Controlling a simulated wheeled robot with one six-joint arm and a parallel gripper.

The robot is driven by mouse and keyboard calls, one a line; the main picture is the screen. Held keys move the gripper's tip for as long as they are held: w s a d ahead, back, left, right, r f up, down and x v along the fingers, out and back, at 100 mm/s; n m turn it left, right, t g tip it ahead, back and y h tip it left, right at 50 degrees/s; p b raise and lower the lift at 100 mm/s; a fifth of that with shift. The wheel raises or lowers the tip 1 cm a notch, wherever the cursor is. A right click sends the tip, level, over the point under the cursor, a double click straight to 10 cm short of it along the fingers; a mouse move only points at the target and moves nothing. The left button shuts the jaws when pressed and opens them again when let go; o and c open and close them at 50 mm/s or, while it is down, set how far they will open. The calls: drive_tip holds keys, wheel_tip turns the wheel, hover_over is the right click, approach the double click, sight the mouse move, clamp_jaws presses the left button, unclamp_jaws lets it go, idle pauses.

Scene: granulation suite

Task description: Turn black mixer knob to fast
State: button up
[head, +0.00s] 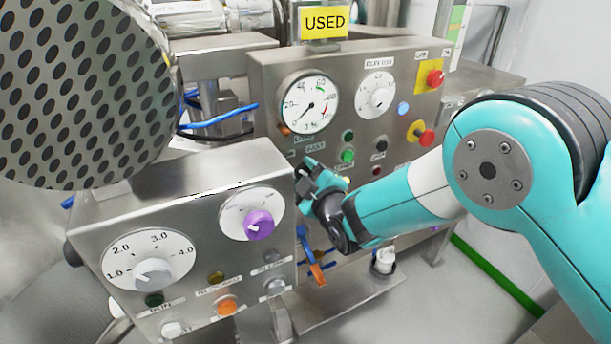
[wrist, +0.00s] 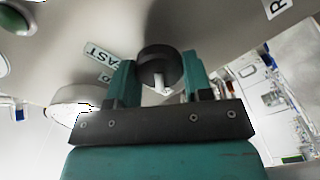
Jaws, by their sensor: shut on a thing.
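The black mixer knob (wrist: 160,66) sits on the grey steel panel in the wrist view, with a white pointer mark on its face. My gripper (wrist: 158,80) has one teal finger on each side of the knob and is shut on it. The "FAST" label (wrist: 99,53) is on the panel to the left of the knob. Part of another label below it is cut off by my finger. In the head view my gripper (head: 308,178) is at the panel beneath the "FAST" label (head: 315,147); the knob is hidden there.
The front control box has a purple knob (head: 259,224) and a grey knob (head: 153,273), close to the left of my gripper. The rear panel has a gauge (head: 309,103), a green button (head: 348,155) and red knobs (head: 435,78) on yellow plates. A perforated drum (head: 80,90) fills the upper left.

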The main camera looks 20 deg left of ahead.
drive_tip(key=shift+f+b, duration=0.2)
drive_tip(key=shift+b, duration=0.15)
drive_tip(key=m+b, duration=0.3)
drive_tip(key=b, duration=0.2)
drive_tip(key=shift+f, duration=0.2)
drive_tip(key=m+b, duration=0.5)
drive_tip(key=b, duration=0.2)
drive_tip(key=m+b, duration=0.5)
drive_tip(key=b, duration=0.2)
drive_tip(key=shift+w+d+r+m, duration=0.1)
drive_tip(key=shift+d+m, duration=0.05)
drive_tip(key=shift+m, duration=0.25)
drive_tip(key=shift+r+m+b, duration=0.2)
drive_tip(key=shift+m+b, duration=1.6)
drive_tip(key=shift+m, duration=0.1)
drive_tip(key=o, duration=0.9)
drive_tip(key=shift+r, duration=0.1)
drive_tip(key=shift+o, duration=0.2)
drive_tip(key=shift+d, duration=0.1)
